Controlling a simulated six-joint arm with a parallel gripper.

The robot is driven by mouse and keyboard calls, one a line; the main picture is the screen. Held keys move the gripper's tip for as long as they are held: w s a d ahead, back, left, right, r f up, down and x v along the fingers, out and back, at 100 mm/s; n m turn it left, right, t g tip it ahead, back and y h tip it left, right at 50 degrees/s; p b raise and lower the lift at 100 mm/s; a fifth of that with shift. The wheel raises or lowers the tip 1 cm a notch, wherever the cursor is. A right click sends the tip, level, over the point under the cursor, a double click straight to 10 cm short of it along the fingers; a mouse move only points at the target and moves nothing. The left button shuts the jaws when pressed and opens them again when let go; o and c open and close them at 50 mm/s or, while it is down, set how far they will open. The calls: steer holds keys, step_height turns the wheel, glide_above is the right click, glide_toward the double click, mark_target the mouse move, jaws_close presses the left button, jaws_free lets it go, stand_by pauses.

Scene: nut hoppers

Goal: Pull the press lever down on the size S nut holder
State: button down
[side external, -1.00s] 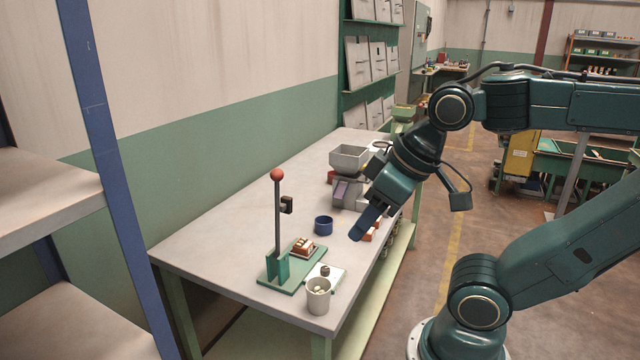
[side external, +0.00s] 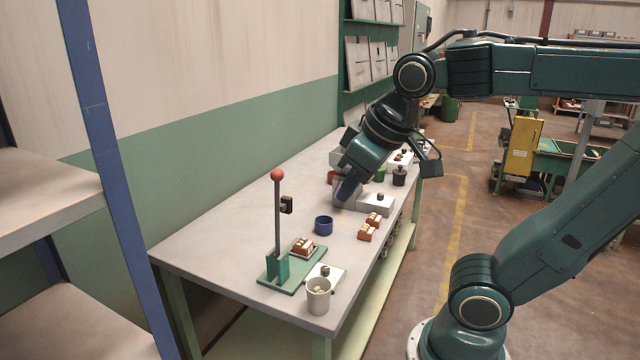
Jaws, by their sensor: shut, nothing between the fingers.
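A press (side external: 277,225) stands on a green base plate near the front of the bench. Its lever is upright and topped by a red ball (side external: 277,174). A reddish-brown nut holder (side external: 303,247) with pale pieces in it sits on the plate, right of the lever post. No size mark is readable. My gripper (side external: 345,194) is shut and empty, pointing down farther back on the bench, to the right of and apart from the lever. It is in front of a grey hopper (side external: 338,156), which is mostly hidden by my arm; I cannot tell whether they touch.
A blue cup (side external: 323,226) stands between the press and my gripper. Two orange-brown holders (side external: 367,232) lie near the right edge. A pale cup (side external: 318,295) stands at the front corner by a small white plate (side external: 332,275). The bench left of the press is clear.

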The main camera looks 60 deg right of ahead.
steer(key=w+r+m+g+h, duration=0.1)
steer(key=w+r+h, duration=0.1)
steer(key=w, duration=0.8)
steer(key=w+r+m+g+h, duration=0.1)
steer(key=w+r+m+h, duration=0.1)
steer(key=w, duration=0.9)
steer(key=shift+d+r+g, duration=0.35)
steer(key=shift+r+g, duration=0.05)
steer(key=shift+r, duration=0.4)
steer(key=shift+d+f, duration=0.1)
steer(key=shift+f, duration=0.05)
steer(key=w+d+f, duration=0.1)
steer(key=d+f, duration=0.7)
steer(key=f, duration=0.1)
steer(key=shift+f, duration=0.35)
steer(key=shift+d, duration=0.15)
